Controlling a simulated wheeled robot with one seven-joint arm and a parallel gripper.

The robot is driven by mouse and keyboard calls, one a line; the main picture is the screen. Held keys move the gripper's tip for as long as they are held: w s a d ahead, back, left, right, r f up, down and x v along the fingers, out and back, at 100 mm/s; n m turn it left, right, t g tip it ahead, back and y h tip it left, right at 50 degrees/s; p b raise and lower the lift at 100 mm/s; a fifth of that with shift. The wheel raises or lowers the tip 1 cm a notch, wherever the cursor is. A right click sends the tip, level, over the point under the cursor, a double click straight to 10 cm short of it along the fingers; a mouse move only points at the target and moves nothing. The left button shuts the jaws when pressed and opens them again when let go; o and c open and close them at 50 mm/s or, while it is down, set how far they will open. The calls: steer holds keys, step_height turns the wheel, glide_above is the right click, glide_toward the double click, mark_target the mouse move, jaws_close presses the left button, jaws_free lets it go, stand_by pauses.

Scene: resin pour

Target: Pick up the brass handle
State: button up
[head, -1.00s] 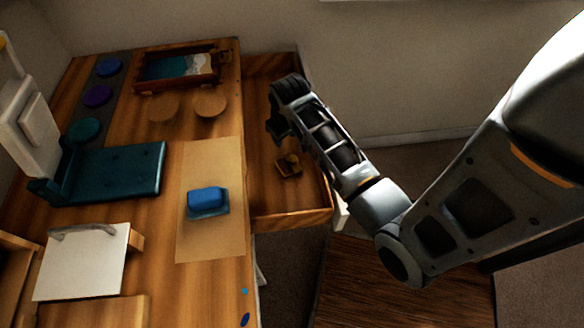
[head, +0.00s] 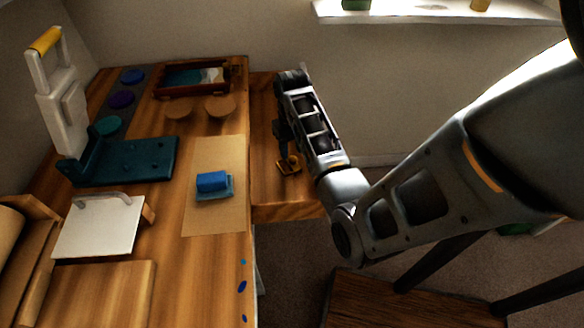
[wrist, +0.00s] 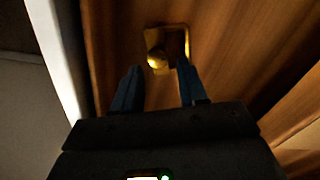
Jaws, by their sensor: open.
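The brass handle (head: 289,164) is a small golden piece lying in the open wooden drawer at the right of the table. In the wrist view the brass handle (wrist: 158,60) shows a round knob and a squarish plate, just beyond the fingertips. My gripper (head: 284,150) is above the drawer, close to the handle, and partly hidden by my arm in the head view. In the wrist view my gripper (wrist: 160,70) is open, its two dark blue fingers apart with nothing held between them. The right fingertip overlaps the plate's lower edge in the picture; I cannot tell whether they touch.
The drawer (head: 290,212) has raised walls around the handle. A dark wooden seat (head: 400,300) stands below.

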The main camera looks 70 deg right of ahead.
mark_target(293, 159)
steer(key=shift+s+f, duration=0.15)
steer(key=shift+f, duration=2.6)
steer(key=shift+c, duration=0.3)
jaws_close()
